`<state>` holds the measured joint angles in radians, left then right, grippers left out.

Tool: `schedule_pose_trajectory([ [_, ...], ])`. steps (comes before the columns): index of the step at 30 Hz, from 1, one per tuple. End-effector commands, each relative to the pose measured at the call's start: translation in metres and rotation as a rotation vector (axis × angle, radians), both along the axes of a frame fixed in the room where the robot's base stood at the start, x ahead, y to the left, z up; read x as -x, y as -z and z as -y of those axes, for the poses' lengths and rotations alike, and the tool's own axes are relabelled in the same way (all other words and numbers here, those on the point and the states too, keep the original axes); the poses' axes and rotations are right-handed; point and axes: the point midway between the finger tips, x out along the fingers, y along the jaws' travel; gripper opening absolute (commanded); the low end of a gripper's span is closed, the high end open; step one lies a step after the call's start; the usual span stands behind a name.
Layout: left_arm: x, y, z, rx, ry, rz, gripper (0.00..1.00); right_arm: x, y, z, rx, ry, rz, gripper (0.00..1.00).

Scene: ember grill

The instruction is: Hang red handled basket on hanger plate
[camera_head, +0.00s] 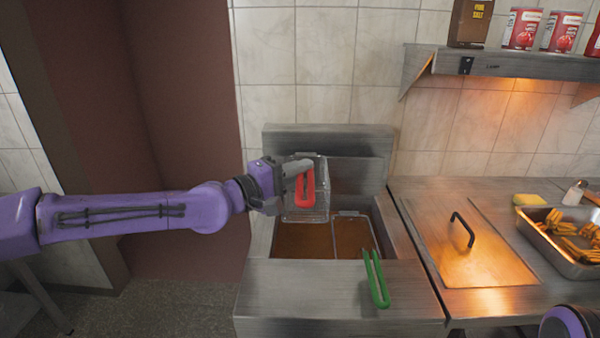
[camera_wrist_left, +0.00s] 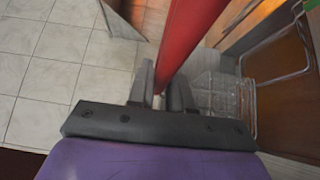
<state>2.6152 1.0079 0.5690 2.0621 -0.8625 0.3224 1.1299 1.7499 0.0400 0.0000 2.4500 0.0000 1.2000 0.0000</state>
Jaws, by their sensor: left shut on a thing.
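The red-handled basket (camera_head: 319,205) is a wire basket held up over the left part of the fryer. Its red handle (camera_head: 305,188) is in my left gripper (camera_head: 300,167), which is shut on it. In the left wrist view the red handle (camera_wrist_left: 190,35) runs up from between the fingers (camera_wrist_left: 160,88), and the wire mesh (camera_wrist_left: 215,95) shows to the right. The upright metal back plate of the fryer (camera_head: 350,138), perhaps the hanger plate, stands behind the basket. The basket hides part of it. I cannot see whether they touch. My right gripper is not in view.
A green-handled basket (camera_head: 377,280) sits in the right fryer well, its handle over the front edge. Brown oil (camera_head: 300,243) shows in the left well. Right of the fryer are a lid with a black handle (camera_head: 462,230) and a fries tray (camera_head: 560,252). A shelf (camera_head: 500,64) juts out above.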

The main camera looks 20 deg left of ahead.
Motion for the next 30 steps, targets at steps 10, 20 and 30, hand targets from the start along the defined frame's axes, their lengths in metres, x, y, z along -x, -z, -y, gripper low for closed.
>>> schedule_pose_trajectory([
  [10, 0.0, 0.006, 0.0, 0.0, -0.001, 0.003, 0.0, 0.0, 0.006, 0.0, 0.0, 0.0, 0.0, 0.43],
  [20, 0.0, 0.01, 0.0, 0.0, -0.001, 0.001, 0.49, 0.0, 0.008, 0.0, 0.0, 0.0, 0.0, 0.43],
  [30, 0.006, 0.011, -0.007, 0.001, -0.003, 0.0, 0.49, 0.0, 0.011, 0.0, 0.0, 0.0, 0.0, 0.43],
])
